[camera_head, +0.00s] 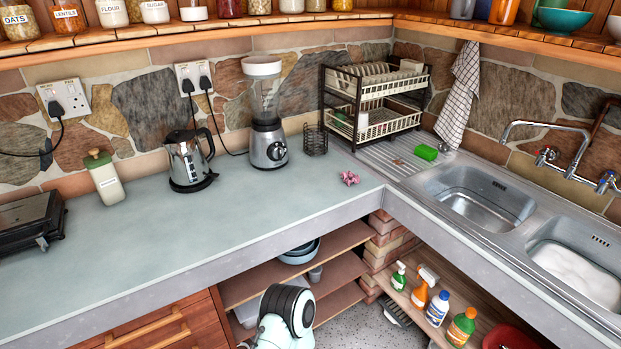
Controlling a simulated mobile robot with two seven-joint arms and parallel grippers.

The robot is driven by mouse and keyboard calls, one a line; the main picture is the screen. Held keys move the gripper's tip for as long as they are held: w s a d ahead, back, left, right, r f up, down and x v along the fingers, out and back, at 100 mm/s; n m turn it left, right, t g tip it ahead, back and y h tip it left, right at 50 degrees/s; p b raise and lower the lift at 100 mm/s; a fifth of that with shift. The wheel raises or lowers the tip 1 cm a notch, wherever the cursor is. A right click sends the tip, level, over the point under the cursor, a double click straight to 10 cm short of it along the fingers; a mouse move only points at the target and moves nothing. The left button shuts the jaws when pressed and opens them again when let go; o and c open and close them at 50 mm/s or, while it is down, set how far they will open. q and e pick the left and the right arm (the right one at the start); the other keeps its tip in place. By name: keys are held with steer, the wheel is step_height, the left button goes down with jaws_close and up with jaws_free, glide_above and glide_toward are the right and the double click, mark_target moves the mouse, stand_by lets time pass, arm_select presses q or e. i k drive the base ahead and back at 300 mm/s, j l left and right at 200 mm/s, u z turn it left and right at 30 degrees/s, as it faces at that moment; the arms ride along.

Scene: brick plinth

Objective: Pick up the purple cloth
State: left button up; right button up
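A small crumpled pink-purple cloth (349,178) lies on the grey-green countertop (265,215), close to the inner corner and left of the sink unit. Its top and near side are in plain view and nothing covers it. Neither of my grippers shows in the head view.
A blender (267,140), a wire holder (315,140) and a kettle (188,160) stand left of the cloth. A dish rack (375,100) stands behind it, with a green sponge (426,152) to the right. The counter in front of the cloth is clear. Open shelves (335,265) are below.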

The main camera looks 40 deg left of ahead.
mark_target(349, 177)
steer(key=u, duration=1.2)
steer(key=i+l, duration=0.2)
steer(key=i, duration=0.25)
steer(key=i+l+u, duration=0.1)
steer(key=i, duration=0.35)
steer(key=i+l+u, duration=0.1)
steer(key=i+l, duration=0.25)
steer(key=i, duration=0.05)
